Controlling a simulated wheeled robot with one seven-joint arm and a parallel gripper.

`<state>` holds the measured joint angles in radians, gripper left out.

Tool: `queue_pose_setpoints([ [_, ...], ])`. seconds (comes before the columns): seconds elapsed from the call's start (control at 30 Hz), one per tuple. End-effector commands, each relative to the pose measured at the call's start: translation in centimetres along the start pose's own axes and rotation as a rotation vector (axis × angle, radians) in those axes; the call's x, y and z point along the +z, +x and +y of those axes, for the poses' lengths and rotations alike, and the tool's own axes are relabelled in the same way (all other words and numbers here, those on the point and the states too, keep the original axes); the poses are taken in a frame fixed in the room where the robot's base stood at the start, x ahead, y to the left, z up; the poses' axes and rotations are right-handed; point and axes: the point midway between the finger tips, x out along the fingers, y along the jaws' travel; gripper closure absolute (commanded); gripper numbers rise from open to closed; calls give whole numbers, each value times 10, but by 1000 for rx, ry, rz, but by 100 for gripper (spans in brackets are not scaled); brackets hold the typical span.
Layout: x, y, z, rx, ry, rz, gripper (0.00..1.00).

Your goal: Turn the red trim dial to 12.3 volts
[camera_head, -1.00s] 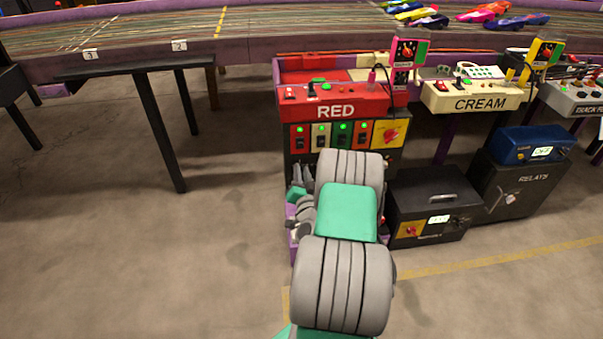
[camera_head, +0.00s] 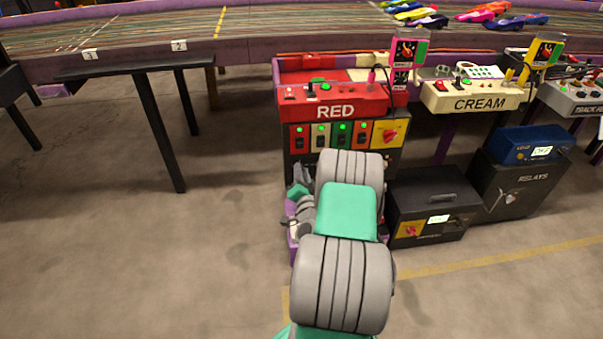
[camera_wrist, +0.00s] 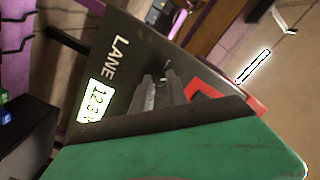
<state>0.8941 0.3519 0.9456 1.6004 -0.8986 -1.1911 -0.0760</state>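In the wrist view a dark box face lettered LANE (camera_wrist: 108,61) carries a lit white display (camera_wrist: 96,101). The display appears to read 12.3, with its last character partly covered. A red-edged panel (camera_wrist: 206,88) shows just right of my fingers. My gripper (camera_wrist: 160,92) has its two grey fingers close together at this face, beside the red edge. The trim dial itself is hidden by the fingers and the dark and green wrist housing, so I cannot tell whether they hold it.
Right of my arm stands a black box (camera_head: 430,205) with a display and a red knob on yellow. The CREAM station (camera_head: 478,103), a blue box (camera_head: 535,145) and a relays box (camera_head: 520,185) are farther right. The floor at left is clear, beyond a black table (camera_head: 140,68).

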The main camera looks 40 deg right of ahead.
Motion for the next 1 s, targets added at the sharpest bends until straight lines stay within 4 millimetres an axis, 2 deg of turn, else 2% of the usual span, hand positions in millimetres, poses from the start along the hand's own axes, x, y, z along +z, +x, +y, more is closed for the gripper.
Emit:
queue_pose_setpoints([
  [0.03, 0, 0, 1, 1, 0, 0, 78],
  [0.27, 0, 0, 0, 1, -1, 0, 60],
  [0.57, 0, -4, 1, 1, 1, 0, 60],
  [0.67, 0, -14, 2, 2, 1, 1, 60],
  [1.0, 0, -69, 2, 3, 0, 2, 60],
])
